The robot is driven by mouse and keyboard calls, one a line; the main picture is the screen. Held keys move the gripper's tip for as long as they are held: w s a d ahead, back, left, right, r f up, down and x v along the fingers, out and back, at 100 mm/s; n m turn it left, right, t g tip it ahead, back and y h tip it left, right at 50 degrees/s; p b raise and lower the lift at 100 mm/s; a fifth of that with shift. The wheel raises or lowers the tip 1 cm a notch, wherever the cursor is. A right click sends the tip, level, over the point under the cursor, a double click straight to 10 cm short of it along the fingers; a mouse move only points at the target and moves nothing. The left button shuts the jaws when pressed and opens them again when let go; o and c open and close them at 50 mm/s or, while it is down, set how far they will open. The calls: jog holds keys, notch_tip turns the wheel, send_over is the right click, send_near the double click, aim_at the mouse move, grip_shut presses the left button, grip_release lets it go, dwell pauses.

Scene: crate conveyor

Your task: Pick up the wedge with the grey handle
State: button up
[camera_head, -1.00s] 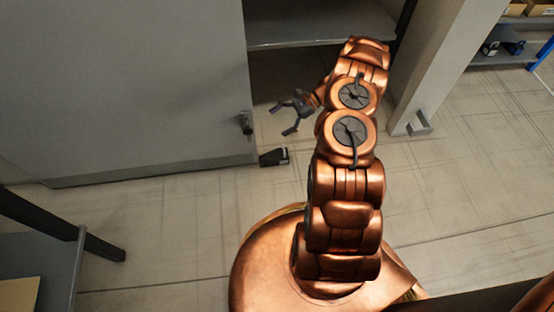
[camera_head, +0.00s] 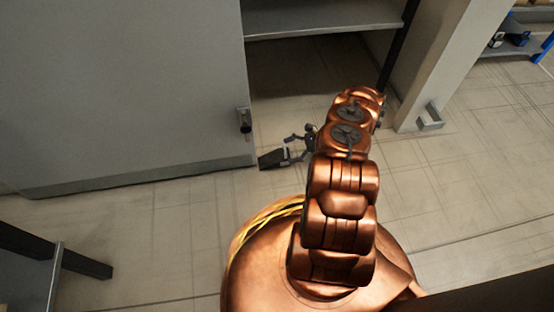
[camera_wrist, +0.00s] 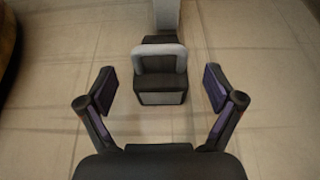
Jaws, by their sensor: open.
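The wedge (camera_head: 272,158) is dark and lies on the floor by the lower edge of the grey door in the head view. In the wrist view the wedge (camera_wrist: 160,88) shows ahead, centred, with a grey handle (camera_wrist: 159,50) arched over it. My gripper (camera_head: 287,146) is at the wedge's right in the head view, close to the handle. In the wrist view my gripper (camera_wrist: 159,88) is open, with one finger on each side of the wedge and a visible gap on both sides. I cannot tell its exact height above the floor.
The grey door (camera_head: 125,90) with a dark latch (camera_head: 244,120) stands left of the wedge. A grey shelf (camera_head: 325,22) is behind, and a pale post (camera_head: 440,60) stands at right. A dark-legged table (camera_head: 30,270) is at lower left.

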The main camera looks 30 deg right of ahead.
aim_at(278, 154)
jog(key=b+x, duration=0.1)
jog(key=x, duration=0.1)
jog(key=b+x, duration=0.2)
jog(key=shift+w+a+f, duration=0.1)
jog(key=shift+a+f, duration=0.1)
jog(key=shift+f, duration=0.4)
jog(key=shift+w+a, duration=0.15)
jog(key=shift+a, duration=0.15)
jog(key=shift+c, duration=0.2)
jog(key=c, duration=1.3)
jog(key=shift+c, duration=0.8)
jog(key=shift+r, duration=0.1)
